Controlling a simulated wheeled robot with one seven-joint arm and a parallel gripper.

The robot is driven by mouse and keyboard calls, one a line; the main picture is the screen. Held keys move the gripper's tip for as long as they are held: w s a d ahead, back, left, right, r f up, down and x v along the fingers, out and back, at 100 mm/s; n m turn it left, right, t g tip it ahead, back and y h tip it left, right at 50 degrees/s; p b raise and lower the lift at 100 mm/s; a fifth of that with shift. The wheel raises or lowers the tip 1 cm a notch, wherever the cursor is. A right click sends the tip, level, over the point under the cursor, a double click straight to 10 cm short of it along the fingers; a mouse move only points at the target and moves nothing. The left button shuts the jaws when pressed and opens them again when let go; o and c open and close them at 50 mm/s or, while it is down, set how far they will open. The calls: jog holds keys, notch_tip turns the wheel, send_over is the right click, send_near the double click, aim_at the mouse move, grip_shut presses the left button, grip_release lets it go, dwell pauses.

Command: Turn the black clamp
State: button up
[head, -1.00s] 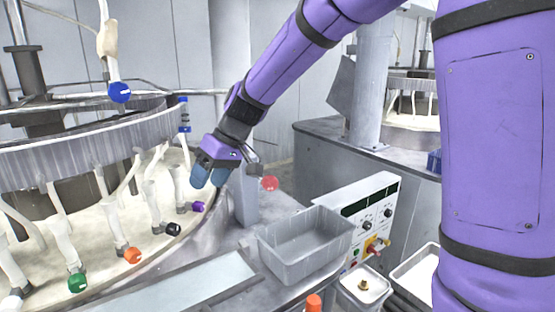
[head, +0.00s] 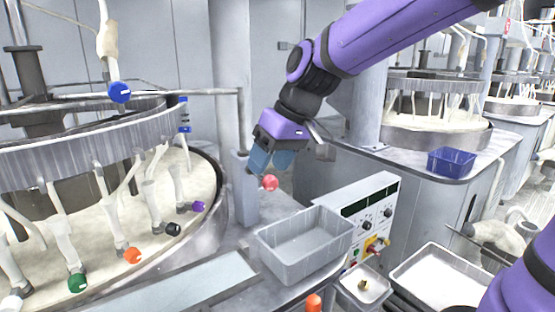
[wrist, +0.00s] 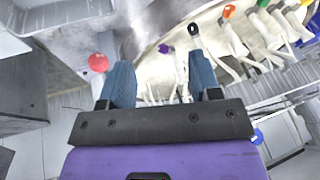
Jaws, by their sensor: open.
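The black clamp (head: 173,229) is a small round black knob at the foot of a white post on the cream platen, between the orange clamp (head: 132,255) and the purple clamp (head: 198,207). It also shows in the wrist view (wrist: 193,29), at the top, beyond my right-hand finger. My gripper (head: 268,160) is open and empty, with blue fingers pointing down. In the head view it is up and to the right of the black clamp, past the platen's rim and apart from it. In the wrist view the gap between the fingers (wrist: 160,68) is empty.
A red ball (head: 270,183) is close below my fingers in the head view. A grey bin (head: 305,245) and a control panel (head: 372,215) stand at lower right. A green clamp (head: 77,283) is farther left. A grey column (head: 232,70) rises behind the platen.

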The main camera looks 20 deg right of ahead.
jog(key=shift+s+d+r, duration=0.15)
jog(key=shift+s+d, duration=0.25)
jog(key=shift+s, duration=0.15)
jog(key=n+h, duration=0.1)
jog(key=n, duration=0.3)
send_near(173, 224)
jog(key=shift+t, duration=0.3)
jog(key=x, duration=1)
jog(key=shift+s+a+f, duration=0.15)
jog(key=shift+s+f, duration=0.05)
jog(key=shift+c, duration=0.4)
jog(key=c, duration=0.8)
jog(key=shift+c, duration=0.2)
